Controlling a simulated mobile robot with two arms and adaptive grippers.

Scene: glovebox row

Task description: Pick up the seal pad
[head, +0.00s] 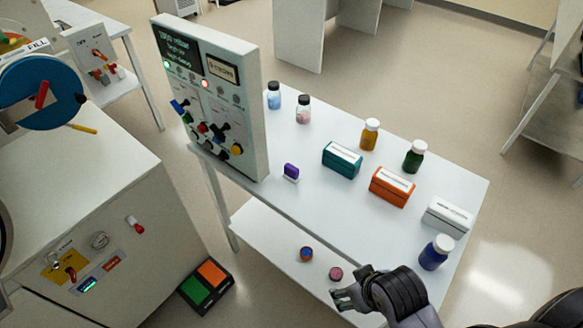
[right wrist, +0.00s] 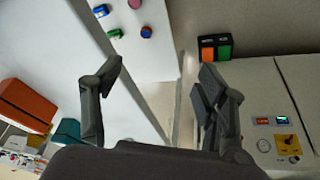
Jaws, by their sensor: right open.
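I cannot tell for sure which item is the seal pad. Small round pieces lie on the lower shelf (head: 270,228): a blue-and-orange one (head: 306,254) and a pink-topped one (head: 336,273). In the right wrist view, several small round pieces show on that shelf, including a red-and-blue one (right wrist: 146,31) and a green-and-blue one (right wrist: 115,33). A purple block with a white base (head: 291,172) sits on the table top. My right gripper (head: 338,293) is open and empty, near the pink-topped piece; its spread fingers also show in the wrist view (right wrist: 160,75). My left gripper is out of view.
The white table top (head: 310,200) holds a teal box (head: 342,160), an orange box (head: 392,187), a white box (head: 446,217), several bottles and an upright control panel (head: 215,95). A green-and-orange pedal (head: 206,285) lies on the floor beside a cabinet (head: 75,200).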

